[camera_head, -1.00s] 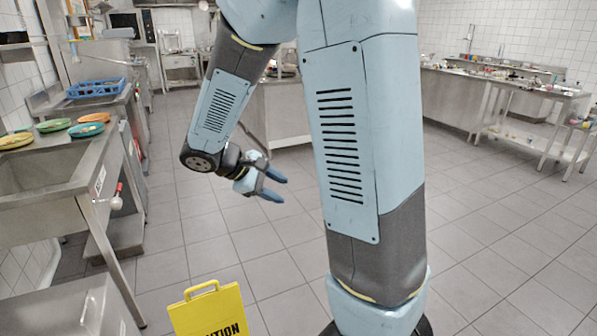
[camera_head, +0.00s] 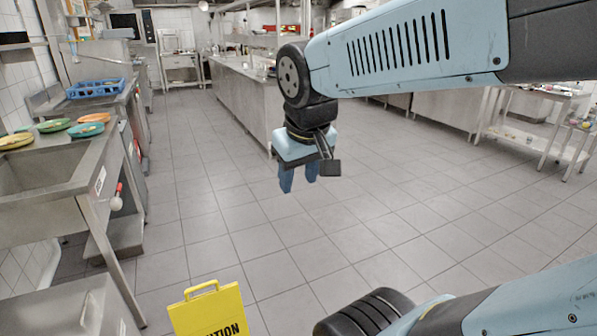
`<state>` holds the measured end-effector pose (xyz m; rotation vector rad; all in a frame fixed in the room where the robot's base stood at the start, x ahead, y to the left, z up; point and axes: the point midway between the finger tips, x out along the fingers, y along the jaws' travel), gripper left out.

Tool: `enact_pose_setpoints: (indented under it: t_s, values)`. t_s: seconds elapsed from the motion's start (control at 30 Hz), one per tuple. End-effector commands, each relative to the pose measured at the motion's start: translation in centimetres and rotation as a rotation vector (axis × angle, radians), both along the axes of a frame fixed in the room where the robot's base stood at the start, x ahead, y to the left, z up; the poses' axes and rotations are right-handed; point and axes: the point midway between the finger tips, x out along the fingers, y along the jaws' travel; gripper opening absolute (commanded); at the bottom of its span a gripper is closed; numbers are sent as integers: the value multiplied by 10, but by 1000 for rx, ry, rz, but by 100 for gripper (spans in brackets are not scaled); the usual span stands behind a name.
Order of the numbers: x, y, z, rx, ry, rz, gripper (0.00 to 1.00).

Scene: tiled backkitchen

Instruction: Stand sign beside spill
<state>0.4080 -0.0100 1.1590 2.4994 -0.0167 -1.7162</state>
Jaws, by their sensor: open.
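The yellow caution sign (camera_head: 212,312) stands at the bottom of the picture, left of centre. It has a handle loop on top and dark lettering, and its lower part is cut off by the frame edge. My gripper (camera_head: 299,188) hangs above the floor near the middle, pointing down, with its blue fingers apart and nothing between them. It is up and to the right of the sign, clear of it. I cannot see a spill on the visible floor.
A steel sink counter (camera_head: 60,190) with coloured plates and a blue rack (camera_head: 96,88) stands at left. A metal box (camera_head: 72,308) is at the bottom left. A long counter (camera_head: 240,98) runs along the back. The tiled floor (camera_head: 210,215) between is clear.

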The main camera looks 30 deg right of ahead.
Motion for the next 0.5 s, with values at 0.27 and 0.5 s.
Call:
enact_pose_setpoints:
  t_s: [0.27, 0.5]
  values:
    - [-17, 9, 16, 95, -119, -46, 47]
    - [-17, 10, 16, 101, -125, -47, 47]
